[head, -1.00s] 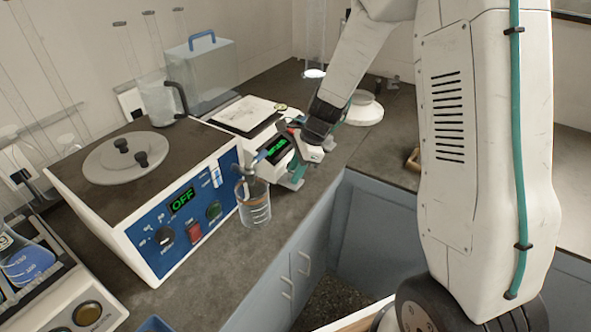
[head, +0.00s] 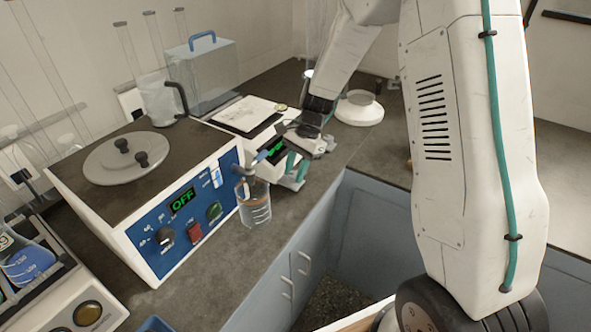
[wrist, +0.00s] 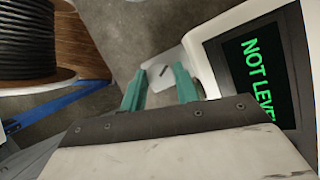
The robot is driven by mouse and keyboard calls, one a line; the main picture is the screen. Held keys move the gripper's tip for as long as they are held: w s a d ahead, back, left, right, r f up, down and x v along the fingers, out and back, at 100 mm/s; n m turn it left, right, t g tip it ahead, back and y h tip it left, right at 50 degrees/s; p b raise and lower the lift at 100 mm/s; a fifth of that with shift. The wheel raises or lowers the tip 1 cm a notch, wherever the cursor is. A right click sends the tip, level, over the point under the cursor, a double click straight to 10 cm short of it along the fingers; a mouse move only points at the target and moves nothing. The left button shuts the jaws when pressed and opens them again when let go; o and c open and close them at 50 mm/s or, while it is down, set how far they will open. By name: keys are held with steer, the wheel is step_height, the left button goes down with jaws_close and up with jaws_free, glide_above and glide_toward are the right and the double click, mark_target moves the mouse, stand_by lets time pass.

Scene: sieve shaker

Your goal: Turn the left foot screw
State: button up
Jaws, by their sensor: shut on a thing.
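The levelling instrument (head: 256,146) stands on the counter in the head view, its green display partly covered by my gripper. In the wrist view its display (wrist: 255,75) reads "NOT LEVEL", cut off at the edge. A pale foot with a dark slotted mark, the foot screw (wrist: 162,70), shows between the teal fingertips of my gripper (wrist: 160,80) at the instrument's corner. My gripper is shut on it, pointing down at the front of the instrument; it also shows in the head view (head: 295,171). The screw's sides are hidden by the fingers.
A round white base (head: 359,108) stands behind on the right. The counter's front edge is close. In the wrist view a black cable spool (wrist: 25,40) shows.

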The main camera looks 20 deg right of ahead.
steer(key=n, duration=0.2)
steer(key=n+g+h, duration=0.1)
steer(key=n, duration=0.2)
steer(key=shift+w+a+g, duration=0.1)
steer(key=shift+w+g, duration=0.1)
steer(key=shift+g, duration=0.1)
steer(key=shift+n, duration=0.4)
steer(key=o, duration=1)
steer(key=shift+c, duration=0.2)
steer(key=v, duration=0.8)
steer(key=shift+a+f, duration=0.1)
